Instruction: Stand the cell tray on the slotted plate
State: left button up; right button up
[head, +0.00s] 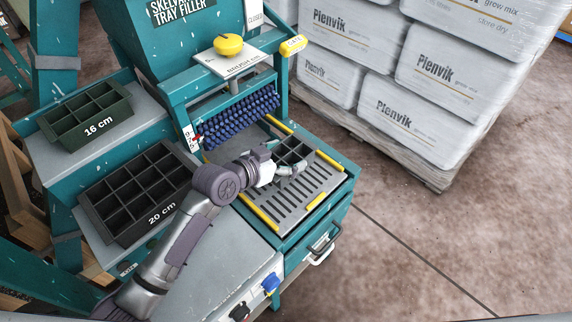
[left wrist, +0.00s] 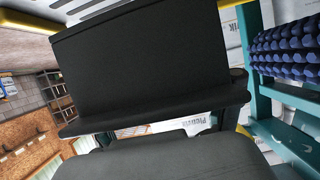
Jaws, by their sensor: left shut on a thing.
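The black cell tray (head: 291,149) is over the slotted plate (head: 290,200) in the head view, near the plate's back part in front of the blue brush. My left gripper (head: 281,162) is shut on the near side of this tray, and hides part of it. In the left wrist view the tray's dark wall (left wrist: 145,65) fills the middle, and the slotted plate (left wrist: 95,8) shows at the top edge. The tray looks about level and close to the plate; I cannot tell whether it touches. My right gripper is not in view.
Yellow guide strips (head: 327,160) edge the plate. The blue bristle brush (head: 240,116) stands behind it, under a yellow knob (head: 228,45). Trays marked 16 cm (head: 92,118) and 20 cm (head: 140,190) sit at left. Stacked sacks (head: 410,115) stand at back right.

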pick_arm(q)
notch_tip(320, 180, down, 4)
jog(key=shift+r, duration=0.1)
